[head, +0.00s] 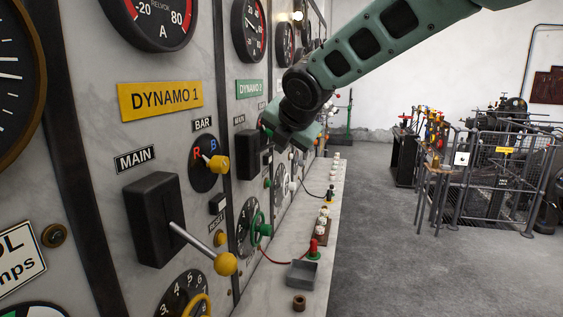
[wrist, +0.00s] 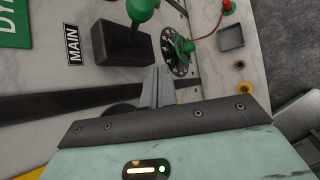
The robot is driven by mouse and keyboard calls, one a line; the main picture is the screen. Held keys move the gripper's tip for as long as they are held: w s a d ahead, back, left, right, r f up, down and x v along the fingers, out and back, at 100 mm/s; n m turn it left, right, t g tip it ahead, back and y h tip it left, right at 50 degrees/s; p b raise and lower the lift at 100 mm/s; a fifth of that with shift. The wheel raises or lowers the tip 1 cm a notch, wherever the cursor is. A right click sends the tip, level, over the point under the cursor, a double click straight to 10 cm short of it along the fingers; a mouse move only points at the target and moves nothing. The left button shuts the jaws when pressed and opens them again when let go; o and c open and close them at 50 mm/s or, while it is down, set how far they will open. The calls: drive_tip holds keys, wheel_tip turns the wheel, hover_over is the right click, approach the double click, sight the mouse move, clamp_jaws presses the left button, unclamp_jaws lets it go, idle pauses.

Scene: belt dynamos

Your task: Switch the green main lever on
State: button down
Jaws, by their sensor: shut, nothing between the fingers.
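The green main lever shows in the wrist view as a green ball knob (wrist: 142,8) at the top edge, standing out from a black switch box (wrist: 122,42) beside a MAIN label (wrist: 73,44). Whether the lever is up or down is hard to tell. In the head view, the black box (head: 249,155) sits under the green DYNAMO 2 plate (head: 250,88), and my arm partly covers that area. My gripper (wrist: 160,75) is shut and empty. Its fingertips are near the box's lower edge in the wrist view, apart from the green knob. My gripper (head: 290,140) hangs close to this panel in the head view.
Nearer is the DYNAMO 1 panel with a yellow-knobbed main lever (head: 225,263) sticking out and a yellow selector knob (head: 217,164). A green handwheel (head: 257,222), a red-topped terminal (head: 313,248) and a grey tray (head: 302,274) are below. The floor at right is open before a fenced machine (head: 505,165).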

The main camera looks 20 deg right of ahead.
drive_tip(key=v, duration=0.3)
drive_tip(key=shift+a+r, duration=0.2)
